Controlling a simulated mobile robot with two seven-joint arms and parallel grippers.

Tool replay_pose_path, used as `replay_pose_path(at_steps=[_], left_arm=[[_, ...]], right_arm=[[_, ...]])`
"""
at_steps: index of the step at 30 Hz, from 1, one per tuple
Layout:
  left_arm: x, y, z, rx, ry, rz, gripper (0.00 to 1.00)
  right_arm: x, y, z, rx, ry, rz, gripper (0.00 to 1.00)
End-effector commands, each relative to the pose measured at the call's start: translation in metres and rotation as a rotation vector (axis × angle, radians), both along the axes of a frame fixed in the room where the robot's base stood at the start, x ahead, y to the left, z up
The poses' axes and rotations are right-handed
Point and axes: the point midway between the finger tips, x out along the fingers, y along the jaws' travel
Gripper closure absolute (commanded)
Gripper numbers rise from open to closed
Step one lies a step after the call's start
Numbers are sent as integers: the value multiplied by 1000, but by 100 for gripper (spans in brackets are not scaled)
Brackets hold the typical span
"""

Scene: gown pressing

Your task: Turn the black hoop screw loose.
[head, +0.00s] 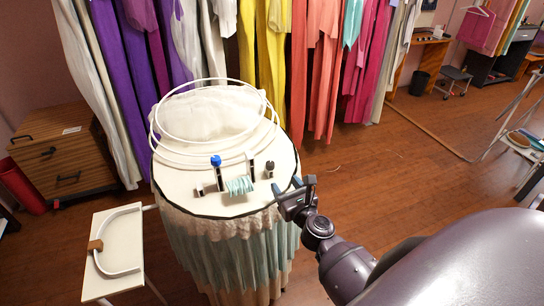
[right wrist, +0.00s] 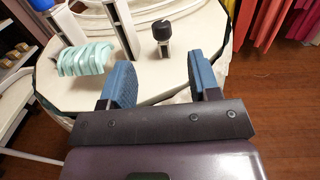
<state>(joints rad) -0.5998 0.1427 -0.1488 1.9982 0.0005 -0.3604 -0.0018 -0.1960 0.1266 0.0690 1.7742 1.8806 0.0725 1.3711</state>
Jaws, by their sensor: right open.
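The black hoop screw (head: 270,165) is a dark knob on a short pale post on the round white table top, near its right edge. In the right wrist view the black knob (right wrist: 162,30) stands upright, beyond my fingertips and roughly centred between them. My right gripper (head: 296,188) is open and empty at the table's right front edge, to the right of and nearer than the screw, not touching it. In the right wrist view its blue fingers (right wrist: 163,76) are spread apart. My left gripper is in neither view.
A blue knob (head: 215,161), upright posts and a pale green pleated roll (head: 240,186) stand left of the screw. White hoops (head: 152,130) surround a white cloth mound (head: 205,115) behind. A small side table (head: 110,270) stands at left; hanging gowns (head: 262,50) line the back.

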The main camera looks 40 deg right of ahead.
Motion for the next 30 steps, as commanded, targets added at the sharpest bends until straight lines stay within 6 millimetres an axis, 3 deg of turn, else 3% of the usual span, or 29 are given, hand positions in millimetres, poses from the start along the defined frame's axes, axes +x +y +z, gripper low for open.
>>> replay_pose_path(at_steps=[7, 21, 30], left_arm=[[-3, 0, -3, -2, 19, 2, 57], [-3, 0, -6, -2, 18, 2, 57], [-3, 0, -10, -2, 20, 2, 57]], right_arm=[[13, -3, -2, 78, -2, -3, 44], [84, -16, -1, 73, -4, -2, 44], [106, -20, -2, 73, -2, -3, 44]])
